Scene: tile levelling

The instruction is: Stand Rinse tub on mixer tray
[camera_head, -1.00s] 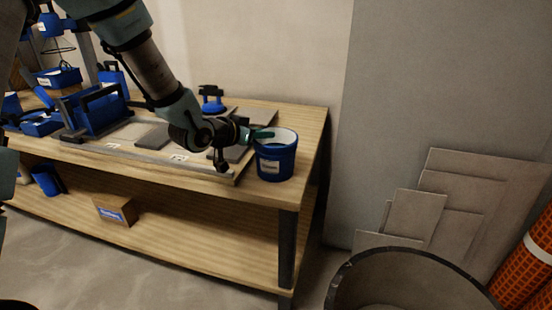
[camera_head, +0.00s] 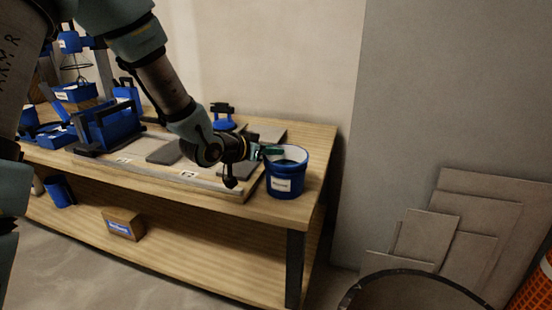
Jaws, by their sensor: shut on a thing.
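The blue tub (camera_head: 286,181) with a white label is at the right end of the wooden bench. It looks upright; the label is too small to read, and I cannot tell whether its base touches the bench top. My gripper (camera_head: 271,152) reaches in from the left and is shut on the tub's rim. The far fingertip is partly lost against the tub's inside. A whisk-like mixer stands at the far left, with a blue labelled tray (camera_head: 76,92) below it. I cannot tell for sure that this is the mixer tray.
On the bench (camera_head: 313,150) are a blue tool carrier (camera_head: 110,126), grey tiles (camera_head: 165,150) and a blue suction-type tool (camera_head: 222,120). A box (camera_head: 123,224) is on the lower shelf. Tiles (camera_head: 430,235) lean on the wall at right, behind a large dark round container (camera_head: 410,275).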

